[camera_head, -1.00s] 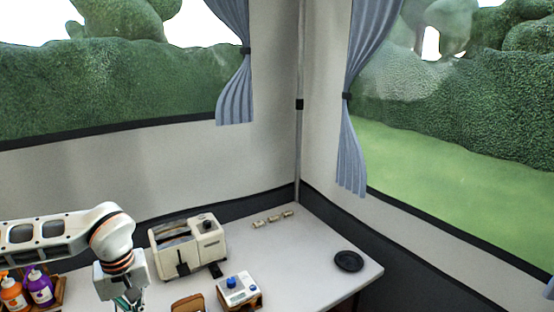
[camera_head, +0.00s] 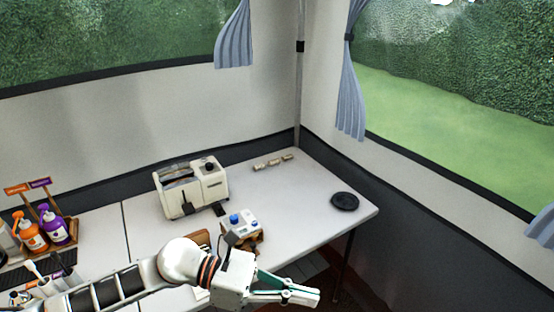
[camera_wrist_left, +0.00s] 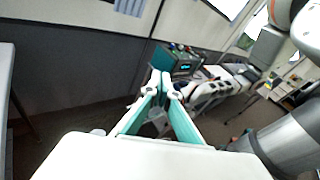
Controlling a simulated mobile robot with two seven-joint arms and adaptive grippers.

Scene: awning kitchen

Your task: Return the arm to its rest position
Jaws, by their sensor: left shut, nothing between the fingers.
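My left arm comes in from the lower left in the head view, in front of the white table (camera_head: 290,200). My left gripper (camera_head: 314,297) points to the right, past the table's front edge. Its fingers are shut with nothing between them. In the left wrist view the teal fingers (camera_wrist_left: 160,88) meet at their tips against the dark floor and far furniture. My right gripper is not in view.
On the table stand a toaster (camera_head: 190,187), a small box with blue knobs (camera_head: 240,226), a black plate (camera_head: 344,201) and small cylinders (camera_head: 273,162). A bottle rack (camera_head: 66,222) stands at left. The table's right part is mostly clear.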

